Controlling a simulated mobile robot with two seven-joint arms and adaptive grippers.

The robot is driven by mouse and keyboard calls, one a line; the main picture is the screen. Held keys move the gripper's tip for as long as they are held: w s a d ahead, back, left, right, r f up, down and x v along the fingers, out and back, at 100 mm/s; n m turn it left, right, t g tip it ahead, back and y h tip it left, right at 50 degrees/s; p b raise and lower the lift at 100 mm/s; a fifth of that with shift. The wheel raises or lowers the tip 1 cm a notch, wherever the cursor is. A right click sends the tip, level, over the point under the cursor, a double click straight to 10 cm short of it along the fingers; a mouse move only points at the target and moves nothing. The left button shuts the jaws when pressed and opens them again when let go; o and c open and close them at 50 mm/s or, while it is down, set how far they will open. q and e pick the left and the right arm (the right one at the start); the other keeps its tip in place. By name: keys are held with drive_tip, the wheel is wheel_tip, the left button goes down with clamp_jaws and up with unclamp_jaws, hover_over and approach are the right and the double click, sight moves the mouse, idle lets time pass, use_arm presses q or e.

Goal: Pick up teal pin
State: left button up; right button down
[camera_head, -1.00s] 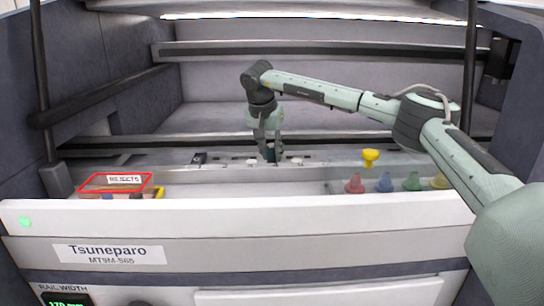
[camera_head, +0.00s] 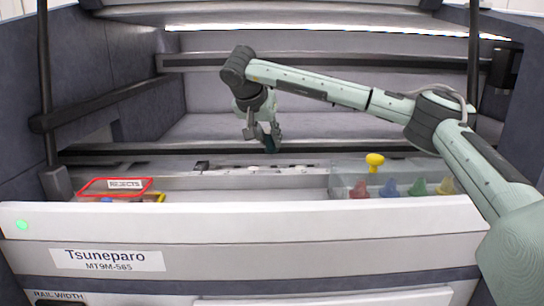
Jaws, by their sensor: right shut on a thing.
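My right gripper (camera_head: 264,141) is at the centre of the head view, pointing down above the rail inside the machine. It is shut on a small dark teal piece, the teal pin (camera_head: 270,145), which shows at the right fingertip. The fingers hide part of the pin. The pin is held above the rail, apart from it. My left gripper is not in view.
A red-rimmed bin (camera_head: 115,187) labelled REJECTS is at the left. A clear tray at the right holds red (camera_head: 359,189), blue (camera_head: 389,188), green (camera_head: 418,187) and yellow (camera_head: 446,185) cones. A yellow knob (camera_head: 375,161) stands behind them. The white front panel (camera_head: 230,222) crosses the foreground.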

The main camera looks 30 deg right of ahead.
drive_tip(key=s+a+r, duration=0.1)
drive_tip(key=s+a, duration=0.1)
drive_tip(key=a, duration=0.1)
drive_tip(key=s+a+r+b, duration=0.1)
drive_tip(key=s+a+r, duration=0.2)
drive_tip(key=s+a, duration=0.1)
drive_tip(key=a, duration=0.1)
drive_tip(key=shift+s+a+r, duration=0.1)
drive_tip(key=shift+a+r, duration=0.15)
drive_tip(key=shift+a, duration=0.1)
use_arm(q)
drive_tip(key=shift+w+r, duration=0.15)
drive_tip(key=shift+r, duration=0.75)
use_arm(e)
drive_tip(key=s+a+r+g+y, duration=0.1)
drive_tip(key=s+a+g+y, duration=0.1)
drive_tip(key=s+a, duration=0.5)
drive_tip(key=shift+a+r+y, duration=0.4)
drive_tip(key=shift+a, duration=0.8)
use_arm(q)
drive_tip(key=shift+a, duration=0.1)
